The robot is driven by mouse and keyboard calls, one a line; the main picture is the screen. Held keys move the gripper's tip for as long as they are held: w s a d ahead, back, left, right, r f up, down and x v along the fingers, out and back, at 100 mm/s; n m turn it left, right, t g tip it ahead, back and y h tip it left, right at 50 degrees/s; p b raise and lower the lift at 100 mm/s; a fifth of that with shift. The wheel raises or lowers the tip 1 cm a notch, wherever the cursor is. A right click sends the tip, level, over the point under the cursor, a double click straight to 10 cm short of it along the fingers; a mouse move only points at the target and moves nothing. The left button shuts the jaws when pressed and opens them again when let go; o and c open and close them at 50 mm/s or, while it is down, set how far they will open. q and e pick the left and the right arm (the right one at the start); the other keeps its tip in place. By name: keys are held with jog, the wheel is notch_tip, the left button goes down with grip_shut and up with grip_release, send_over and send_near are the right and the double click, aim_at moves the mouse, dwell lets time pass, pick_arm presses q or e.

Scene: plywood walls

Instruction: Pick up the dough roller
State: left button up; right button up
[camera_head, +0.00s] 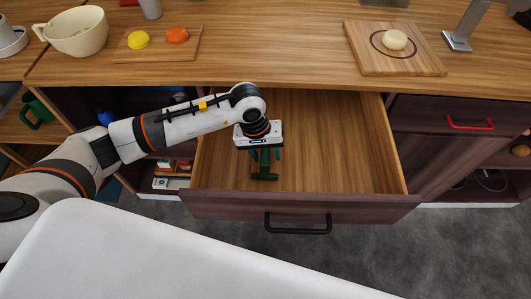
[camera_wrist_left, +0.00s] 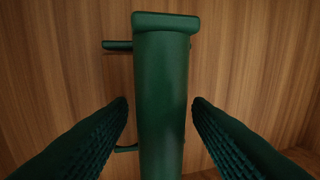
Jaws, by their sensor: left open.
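The dough roller (camera_head: 265,177) is dark green and lies in the open drawer, partly hidden under my left gripper (camera_head: 265,155). In the left wrist view the dough roller (camera_wrist_left: 161,90) is a green cylinder with a wider flat end at the top. Thin green bars stick out on its left side. My left gripper (camera_wrist_left: 160,112) is open, with one ridged green finger on each side of the cylinder. Gaps show between both fingertips and the cylinder. My right gripper is not in view.
The wooden drawer (camera_head: 335,150) is pulled out, with a dark front handle (camera_head: 297,230); its right part is bare.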

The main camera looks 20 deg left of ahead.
pick_arm(q)
grip_shut()
jog(key=shift+r, duration=0.1)
jog(key=shift+r+p, duration=0.2)
jog(key=shift+p, duration=0.25)
jog(key=shift+r+p, duration=0.3)
jog(key=shift+p, duration=0.25)
notch_tip(320, 180, up, 8)
jog(key=shift+w+f+b, duration=0.1)
jog(key=shift+b, duration=1)
jog(key=shift+r, duration=0.8)
